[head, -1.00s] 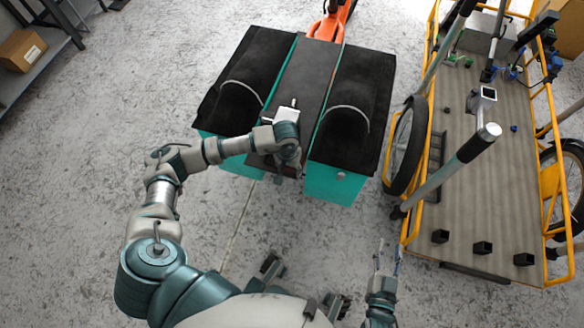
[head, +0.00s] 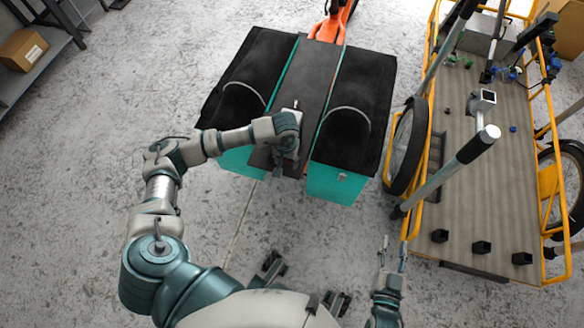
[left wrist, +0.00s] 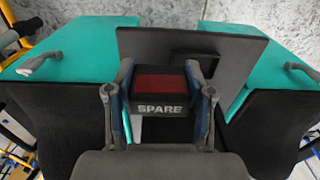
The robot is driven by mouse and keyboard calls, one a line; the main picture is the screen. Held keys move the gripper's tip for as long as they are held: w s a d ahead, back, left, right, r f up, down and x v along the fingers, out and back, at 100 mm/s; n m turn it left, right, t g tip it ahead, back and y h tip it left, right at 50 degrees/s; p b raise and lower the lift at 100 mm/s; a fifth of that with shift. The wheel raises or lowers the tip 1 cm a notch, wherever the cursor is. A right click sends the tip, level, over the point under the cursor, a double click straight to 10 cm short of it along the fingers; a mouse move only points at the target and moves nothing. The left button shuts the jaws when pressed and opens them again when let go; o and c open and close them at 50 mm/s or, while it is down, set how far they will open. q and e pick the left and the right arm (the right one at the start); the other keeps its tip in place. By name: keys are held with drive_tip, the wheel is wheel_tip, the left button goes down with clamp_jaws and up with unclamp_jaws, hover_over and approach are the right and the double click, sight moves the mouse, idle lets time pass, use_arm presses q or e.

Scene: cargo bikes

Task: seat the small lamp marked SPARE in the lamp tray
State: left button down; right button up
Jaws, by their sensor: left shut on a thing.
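In the left wrist view, my left gripper (left wrist: 160,78) is shut on the small lamp (left wrist: 160,84), a black block with a dark red face and SPARE in pale letters. The lamp is over the dark board between two teal boxes. Just beyond it, a small black square-edged shape (left wrist: 195,58) lies on the board and may be the lamp tray; the lamp partly hides it. I cannot tell whether they touch. In the head view, my left gripper (head: 279,168) is over the board's near end, and its own wrist hides the lamp. My right gripper (head: 392,250) is open and empty, low over the floor.
The teal boxes with black covers (head: 348,110) flank the dark board (head: 304,78) on an orange bike (head: 331,25). A yellow-railed cargo bike (head: 485,170) stands on the right. A shelf with a cardboard box (head: 22,48) is at far left. The left floor is clear.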

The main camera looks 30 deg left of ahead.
use_arm(q)
drive_tip(key=shift+s+r, duration=0.25)
drive_tip(key=shift+a+f, duration=0.1)
drive_tip(key=shift+w+f, duration=0.1)
drive_tip(key=shift+f, duration=0.15)
drive_tip(key=shift+d+r, duration=0.15)
drive_tip(key=shift+d, duration=0.25)
drive_tip(key=shift+a, duration=1.2)
drive_tip(key=shift+a+b, duration=0.15)
drive_tip(key=shift+b, duration=0.15)
drive_tip(key=shift+a, duration=1)
use_arm(e)
drive_tip(key=shift+a+f, duration=0.1)
drive_tip(key=shift+f, duration=0.4)
use_arm(q)
drive_tip(key=shift+d, duration=0.2)
use_arm(e)
drive_tip(key=shift+d+f, duration=0.1)
drive_tip(key=shift+d, duration=0.1)
